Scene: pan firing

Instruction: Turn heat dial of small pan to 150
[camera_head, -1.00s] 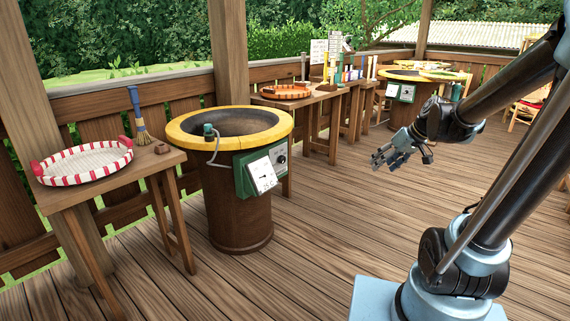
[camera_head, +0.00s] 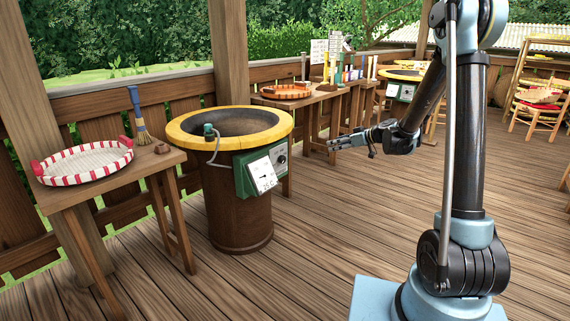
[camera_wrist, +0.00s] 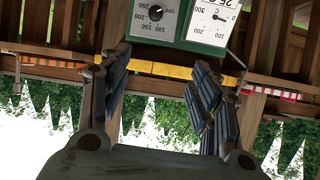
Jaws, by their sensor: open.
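The small pan (camera_head: 181,133) has a yellow rim and a brown barrel-shaped base. A green control box (camera_head: 240,181) on its front right side carries a white gauge (camera_head: 262,174) and a black heat dial (camera_head: 281,159). My gripper (camera_head: 331,143) is open and empty, to the right of the dial and apart from it. In the wrist view the picture is upside down. There the dial (camera_wrist: 155,13) and the gauge (camera_wrist: 213,20) show at the top, beyond the open fingers (camera_wrist: 160,85). The dial's exact setting is too small to read surely.
A wooden side table (camera_head: 70,198) with a red-and-white tray (camera_head: 84,163) and a small brush (camera_head: 138,116) stands left of the pan. A long table (camera_head: 300,101) with an orange tray is behind. The floor between my base and the pan is clear.

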